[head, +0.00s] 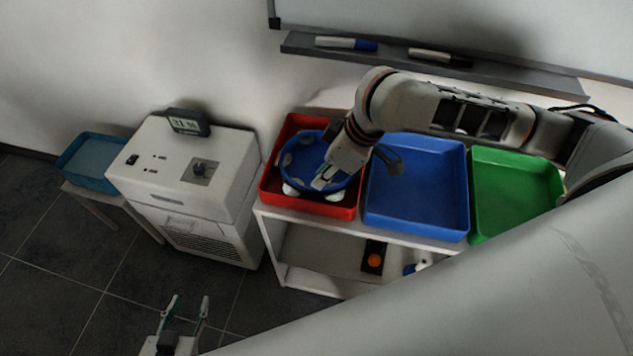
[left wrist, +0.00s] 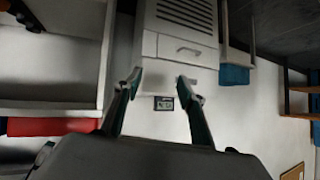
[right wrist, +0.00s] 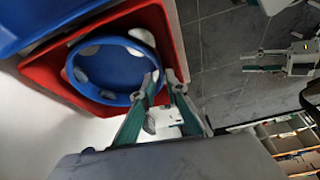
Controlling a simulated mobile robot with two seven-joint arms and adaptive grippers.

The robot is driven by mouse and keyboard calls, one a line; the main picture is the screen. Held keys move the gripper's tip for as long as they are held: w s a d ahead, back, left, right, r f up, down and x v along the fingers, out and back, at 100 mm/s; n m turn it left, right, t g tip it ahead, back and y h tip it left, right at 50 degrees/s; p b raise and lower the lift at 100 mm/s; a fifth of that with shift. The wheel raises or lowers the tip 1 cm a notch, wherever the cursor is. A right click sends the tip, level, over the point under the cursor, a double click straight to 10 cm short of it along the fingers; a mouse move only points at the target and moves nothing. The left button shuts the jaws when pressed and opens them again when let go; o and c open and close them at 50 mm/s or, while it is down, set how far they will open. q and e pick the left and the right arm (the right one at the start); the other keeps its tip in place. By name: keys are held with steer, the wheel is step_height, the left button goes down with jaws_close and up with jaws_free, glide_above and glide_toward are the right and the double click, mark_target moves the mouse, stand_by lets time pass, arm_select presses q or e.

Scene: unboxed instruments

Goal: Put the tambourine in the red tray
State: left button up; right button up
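The blue tambourine (head: 301,160) with pale jingles is at the red tray (head: 335,212), within its outline in the head view. Whether it touches the tray floor is unclear. In the right wrist view the blue ring (right wrist: 84,88) lies over the red tray (right wrist: 172,42). My right gripper (head: 322,182) reaches down at the tambourine's front right. Its fingertips (right wrist: 162,77) are close together at the rim and appear shut on it; the contact is partly hidden. My left gripper (head: 189,300) is open and empty, low in front of the white cabinet; its fingers (left wrist: 157,82) are apart.
A blue tray (head: 418,185) and a green tray (head: 515,190) stand right of the red tray on a white shelf unit (head: 272,235). A white cabinet (head: 225,165) with a small display (head: 188,122) stands left. A whiteboard ledge (head: 400,63) is behind. The floor at lower left is clear.

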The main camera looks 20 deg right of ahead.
steer(key=p+v, duration=0.1)
steer(key=v, duration=0.3)
steer(key=shift+s+d+r, duration=0.1)
steer(key=shift+r, duration=0.2)
stand_by(0.3)
